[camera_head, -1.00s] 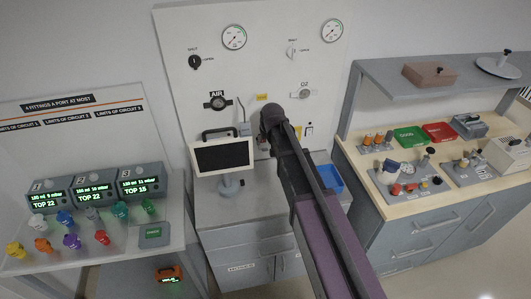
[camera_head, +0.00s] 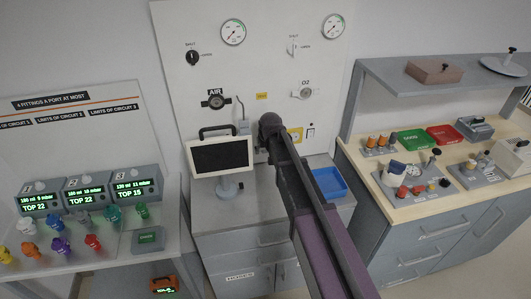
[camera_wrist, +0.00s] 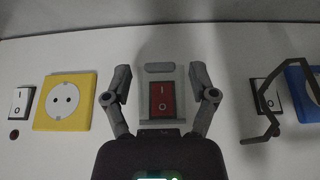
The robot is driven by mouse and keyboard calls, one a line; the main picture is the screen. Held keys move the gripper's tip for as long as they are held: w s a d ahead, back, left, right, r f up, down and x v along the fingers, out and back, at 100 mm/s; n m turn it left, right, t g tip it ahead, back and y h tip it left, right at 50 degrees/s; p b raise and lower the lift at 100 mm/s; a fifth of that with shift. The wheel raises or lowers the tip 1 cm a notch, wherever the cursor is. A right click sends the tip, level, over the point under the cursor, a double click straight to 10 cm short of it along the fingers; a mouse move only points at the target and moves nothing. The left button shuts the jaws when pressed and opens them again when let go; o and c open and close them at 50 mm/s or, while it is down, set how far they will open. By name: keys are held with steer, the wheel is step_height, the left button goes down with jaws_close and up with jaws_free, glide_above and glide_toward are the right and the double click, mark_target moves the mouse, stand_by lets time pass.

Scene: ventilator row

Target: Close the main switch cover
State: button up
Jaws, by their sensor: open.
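The main switch (camera_wrist: 161,98) is a red rocker in a pale grey housing, centred in the wrist view. A light grey lip (camera_wrist: 160,68) sits at its upper edge in that view; I cannot tell whether this is the cover or how far the cover stands open. My gripper (camera_wrist: 161,90) is open, with one finger on each side of the housing. Nothing is held between the fingers; whether they touch the housing is unclear. In the head view my arm reaches to the wall panel (camera_head: 180,90) and hides the switch and fingers.
In the wrist view a yellow socket (camera_wrist: 66,99) is left of my gripper. A dark bent rod (camera_wrist: 268,125) and a blue socket (camera_wrist: 304,95) are to the right. In the head view a monitor (camera_head: 221,155) and blue tray (camera_head: 328,182) stand below the panel.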

steer(key=shift+c, duration=0.2)
jaws_close()
steer(key=shift+f, duration=0.1)
steer(key=shift+f+t+b, duration=0.3)
steer(key=shift+t+b, duration=0.2)
steer(key=shift+b, duration=0.25)
steer(key=shift+w+f+t+y+b, duration=0.2)
steer(key=shift+f+t+y+b, duration=0.1)
steer(key=shift+t+b, duration=0.35)
steer(key=shift+w+a+f+t+b, duration=0.25)
steer(key=shift+t+b, duration=0.4)
steer(key=shift+b, duration=0.4)
steer(key=shift+w+r+t+y+b, duration=0.2)
steer(key=shift+t+y+b, duration=0.1)
steer(key=shift+t+b, duration=0.1)
